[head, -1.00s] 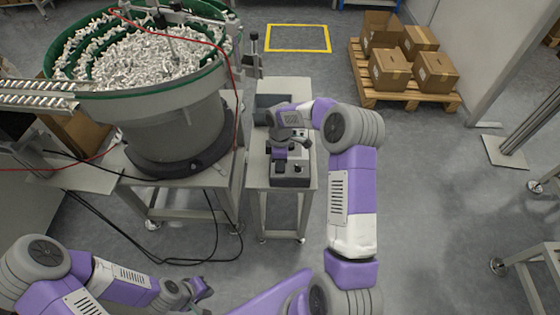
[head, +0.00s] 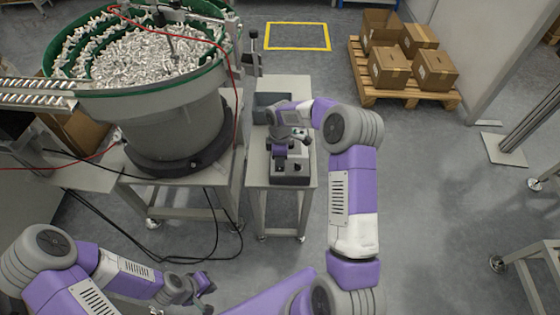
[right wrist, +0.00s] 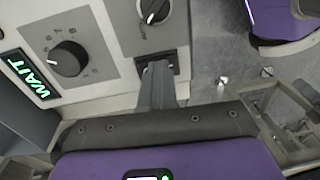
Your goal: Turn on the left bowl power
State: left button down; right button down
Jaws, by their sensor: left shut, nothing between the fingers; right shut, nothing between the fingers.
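The left bowl feeder (head: 165,125) is a grey drum with a green rim, full of small pale parts, at the upper left of the head view. A grey control box (head: 291,172) stands on a small table to its right. In the right wrist view its panel (right wrist: 105,55) shows a large dial (right wrist: 68,59), a second knob (right wrist: 153,10) and a lit green "WAIT" display (right wrist: 29,74). My right gripper (right wrist: 158,72) is shut at a dark switch (right wrist: 176,62) on the panel's edge; the fingers partly hide it, and contact is unclear. My left gripper (head: 204,287) is shut and empty, low in the head view.
The small table (head: 266,180) carries the box beside the feeder's stand. Black cables (head: 205,225) hang to the floor on the left. A pallet (head: 405,88) with several cartons stands at the back right.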

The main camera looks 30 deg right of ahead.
jog(key=shift+w+r, duration=0.1)
jog(key=shift+r, duration=0.05)
jog(key=shift+r+p, duration=0.3)
jog(key=r+p, duration=0.1)
jog(key=r, duration=0.1)
jog(key=r+p, duration=0.1)
jog(key=p, duration=0.1)
jog(key=shift+s+r, duration=0.2)
jog(key=shift+r, duration=0.2)
notch_tip(320, 180, up, 9)
jog(key=s+p, duration=0.1)
jog(key=p, duration=0.1)
jog(key=shift+a+r, duration=0.2)
jog(key=shift+a, duration=0.15)
